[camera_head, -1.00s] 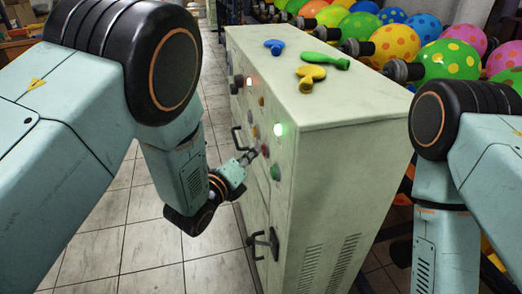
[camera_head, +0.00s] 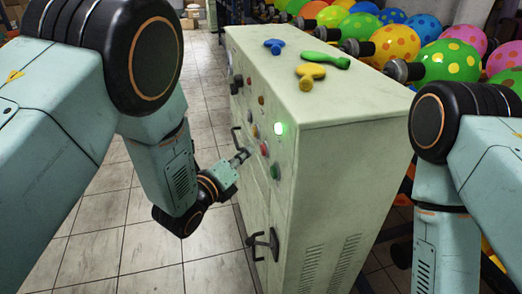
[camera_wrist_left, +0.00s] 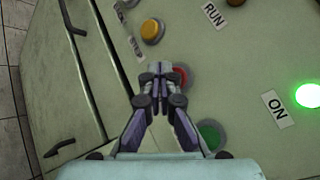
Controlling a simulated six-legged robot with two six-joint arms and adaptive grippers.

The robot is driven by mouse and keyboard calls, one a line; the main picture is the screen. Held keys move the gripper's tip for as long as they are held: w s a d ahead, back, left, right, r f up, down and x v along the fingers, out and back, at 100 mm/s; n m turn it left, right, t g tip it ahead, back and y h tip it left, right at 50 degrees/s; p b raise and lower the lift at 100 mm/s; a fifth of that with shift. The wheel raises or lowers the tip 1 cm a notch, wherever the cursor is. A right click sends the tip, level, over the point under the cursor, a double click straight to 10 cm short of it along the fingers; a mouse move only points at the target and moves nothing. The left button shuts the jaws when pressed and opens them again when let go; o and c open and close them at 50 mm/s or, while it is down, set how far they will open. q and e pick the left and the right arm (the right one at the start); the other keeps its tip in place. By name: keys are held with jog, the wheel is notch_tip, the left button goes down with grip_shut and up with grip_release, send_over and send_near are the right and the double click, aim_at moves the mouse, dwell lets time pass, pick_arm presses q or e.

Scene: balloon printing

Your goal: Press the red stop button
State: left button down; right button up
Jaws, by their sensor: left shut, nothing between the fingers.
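The red stop button (camera_head: 264,149) is on the front panel of the pale green control cabinet (camera_head: 340,130). It also shows in the left wrist view (camera_wrist_left: 182,75), partly hidden behind my fingertips. My left gripper (camera_head: 243,156) is shut and empty, pointing at the panel. In the head view a small gap shows between its fingertips and the red button. In the left wrist view the closed fingertips (camera_wrist_left: 158,70) overlap the left edge of the button. My right gripper is out of view; only my right arm shows.
A green button (camera_head: 275,172) sits just below the red one, and a lit green lamp (camera_head: 280,128) above it. A yellow button (camera_wrist_left: 152,30) is nearby. Black handles (camera_head: 262,240) stick out from the cabinet doors. Balloons (camera_head: 450,60) stand behind; tiled floor is clear at left.

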pick_arm(q)
jog(key=s+a+b, duration=0.1)
jog(key=a, duration=0.5)
jog(key=shift+s+b, duration=0.25)
jog(key=shift+b, duration=0.1)
jog(key=shift+d, duration=0.1)
dwell(0.4)
